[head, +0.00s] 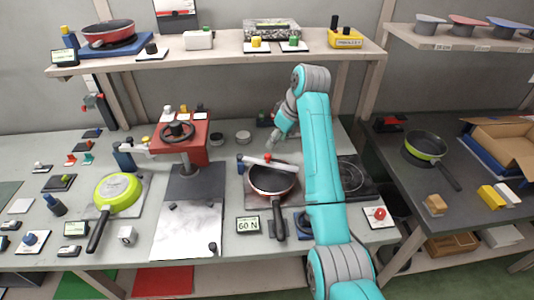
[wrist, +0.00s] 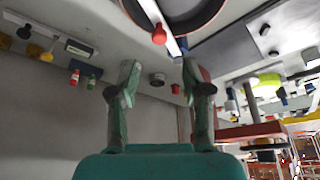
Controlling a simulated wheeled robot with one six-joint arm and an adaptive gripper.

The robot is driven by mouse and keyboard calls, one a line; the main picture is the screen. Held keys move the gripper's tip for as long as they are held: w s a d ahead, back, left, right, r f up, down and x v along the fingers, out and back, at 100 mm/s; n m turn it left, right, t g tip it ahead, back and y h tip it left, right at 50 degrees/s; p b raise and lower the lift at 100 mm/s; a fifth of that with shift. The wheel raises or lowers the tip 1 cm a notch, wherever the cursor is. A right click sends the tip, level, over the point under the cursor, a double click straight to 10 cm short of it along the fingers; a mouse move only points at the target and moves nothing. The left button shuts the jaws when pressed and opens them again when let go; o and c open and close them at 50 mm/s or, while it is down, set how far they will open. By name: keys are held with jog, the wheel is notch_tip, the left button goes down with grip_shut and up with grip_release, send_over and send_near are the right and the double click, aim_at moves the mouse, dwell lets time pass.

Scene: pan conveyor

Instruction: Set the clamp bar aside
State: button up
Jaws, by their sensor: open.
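The clamp bar (head: 284,165) is a pale bar with a red knob, lying across the top of a dark red pan (head: 271,182) on the middle of the bench. Its left end meets a small dark blue post (head: 240,163). My gripper (head: 270,142) is open and empty, above the bench just behind the bar. In the wrist view the fingers of my gripper (wrist: 158,75) stand apart, with the clamp bar (wrist: 168,28) and its red knob beyond the tips. The bar's right end is partly hidden near my arm.
A red press (head: 187,135) stands left of the pan, with a green pan (head: 118,192) further left. A "60 N" display (head: 248,225) sits in front. A hob (head: 350,175) lies right, behind my arm. A loaded shelf (head: 220,50) runs overhead.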

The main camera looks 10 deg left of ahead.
aim_at(268, 155)
jog(key=x, duration=0.8)
jog(key=shift+f, duration=0.3)
grip_shut()
